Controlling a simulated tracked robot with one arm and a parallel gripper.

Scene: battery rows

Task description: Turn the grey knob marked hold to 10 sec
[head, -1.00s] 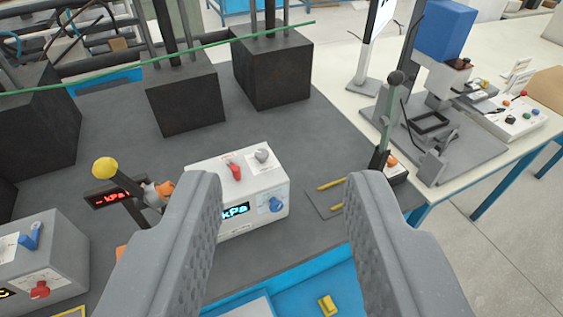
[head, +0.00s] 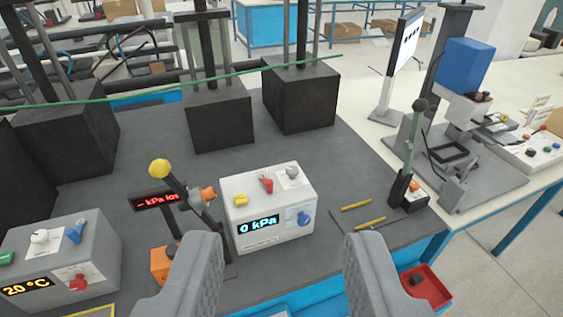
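A white control box (head: 243,215) with a lit "0 kPa" display stands on the dark bench, ahead of my gripper. A grey knob (head: 292,172) sits on its top at the right, on a white label too small to read. A red knob (head: 267,184) and a yellow one (head: 240,199) are beside it, and a blue knob (head: 304,218) is on the front. A second box at left (head: 100,243) has a pale knob (head: 39,237); I cannot tell which knob is marked hold. My gripper (head: 284,240) is open and empty, short of the kPa box.
A yellow-balled lever (head: 160,168) and a red-lettered display (head: 155,200) stand left of the kPa box. A dark-balled lever (head: 420,104) stands right, past two yellow rods (head: 356,206). Black blocks (head: 218,118) line the back. A red tray (head: 438,284) is at lower right.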

